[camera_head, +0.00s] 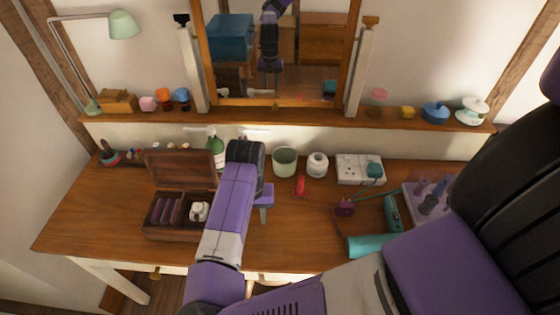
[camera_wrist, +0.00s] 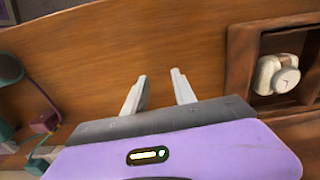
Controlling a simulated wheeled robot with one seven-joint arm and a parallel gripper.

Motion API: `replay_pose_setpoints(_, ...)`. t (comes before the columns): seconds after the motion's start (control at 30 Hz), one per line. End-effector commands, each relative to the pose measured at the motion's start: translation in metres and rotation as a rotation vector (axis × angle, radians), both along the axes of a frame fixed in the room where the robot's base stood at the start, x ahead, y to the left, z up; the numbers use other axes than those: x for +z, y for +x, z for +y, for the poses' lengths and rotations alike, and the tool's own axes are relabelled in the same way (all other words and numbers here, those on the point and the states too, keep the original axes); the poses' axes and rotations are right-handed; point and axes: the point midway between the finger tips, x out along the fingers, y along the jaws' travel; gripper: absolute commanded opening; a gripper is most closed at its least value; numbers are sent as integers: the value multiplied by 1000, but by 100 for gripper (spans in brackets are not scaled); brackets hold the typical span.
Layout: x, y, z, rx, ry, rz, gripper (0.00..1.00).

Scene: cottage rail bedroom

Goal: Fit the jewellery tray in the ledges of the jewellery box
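The jewellery box (camera_head: 178,234) is dark brown wood and stands open on the left of the desk, its lid (camera_head: 182,168) raised at the back. Purple padded rolls (camera_head: 166,211) lie in its left part. A white watch (camera_head: 199,211) lies in its right part. I cannot tell whether the rolls belong to the jewellery tray; no separate tray is clearly visible. My gripper (camera_head: 263,213) is right of the box, over the desk. In the wrist view my gripper (camera_wrist: 160,76) is open and empty. There the box (camera_wrist: 238,62) and watch (camera_wrist: 277,74) are at the right.
A green cup (camera_head: 285,161), white jar (camera_head: 317,165), red object (camera_head: 300,185) and socket strip (camera_head: 351,167) stand at the back. A teal hairdryer (camera_head: 377,244) and a pale tray of bottles (camera_head: 416,205) are at the right. Bare desk (camera_head: 305,225) lies between.

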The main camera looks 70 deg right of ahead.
Motion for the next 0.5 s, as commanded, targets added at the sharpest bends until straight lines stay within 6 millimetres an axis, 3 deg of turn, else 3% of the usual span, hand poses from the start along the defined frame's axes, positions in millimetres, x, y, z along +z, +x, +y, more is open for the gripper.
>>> replay_pose_setpoints(0.37, 67, -4, -2, -2, -4, -1, 32)
replay_pose_setpoints(0.5, 67, -10, -30, 4, -94, -2, 32)
